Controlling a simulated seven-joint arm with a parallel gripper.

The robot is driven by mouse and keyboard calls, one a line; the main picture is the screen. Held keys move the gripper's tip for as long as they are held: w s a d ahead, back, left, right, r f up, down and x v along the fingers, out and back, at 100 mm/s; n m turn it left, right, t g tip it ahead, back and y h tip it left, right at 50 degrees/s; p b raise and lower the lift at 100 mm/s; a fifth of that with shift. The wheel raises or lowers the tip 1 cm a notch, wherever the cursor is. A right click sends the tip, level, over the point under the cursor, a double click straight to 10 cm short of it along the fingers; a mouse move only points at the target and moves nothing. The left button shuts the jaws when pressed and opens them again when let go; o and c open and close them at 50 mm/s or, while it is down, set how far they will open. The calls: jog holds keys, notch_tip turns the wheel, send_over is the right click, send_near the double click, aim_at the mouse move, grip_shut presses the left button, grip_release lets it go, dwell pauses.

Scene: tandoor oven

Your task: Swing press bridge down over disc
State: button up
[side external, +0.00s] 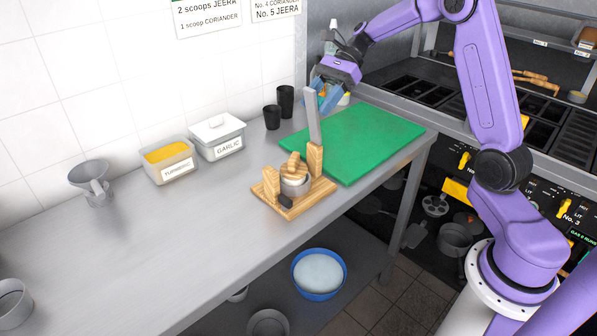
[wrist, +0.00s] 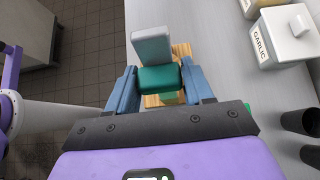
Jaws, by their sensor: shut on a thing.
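The press stands on a wooden base (side external: 285,208) on the steel counter. Its grey press bridge (side external: 313,118) stands nearly upright above a wooden post (side external: 315,160) at the base's right end. A wooden disc (side external: 295,181) with a knob on top sits in the round pale cup in the middle of the base, uncovered by the bridge. My gripper (side external: 323,98) is at the bridge's upper end. In the wrist view, its blue fingers are shut on a green block (wrist: 160,79) beside the grey bridge (wrist: 152,45). The fingers hide this block in the side view.
A green board (side external: 365,140) lies right of the press. Turmeric (side external: 168,160) and garlic (side external: 217,136) containers, a metal funnel (side external: 92,180) and two black cups (side external: 272,117) stand along the wall.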

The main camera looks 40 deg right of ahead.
aim_at(309, 101)
jog(key=shift+a, duration=0.2)
jog(key=shift+a, duration=0.9)
jog(key=shift+a+f, duration=0.1)
jog(key=shift+a+f, duration=0.15)
jog(key=shift+a, duration=0.65)
jog(key=shift+a+f, duration=0.3)
jog(key=shift+a, duration=0.55)
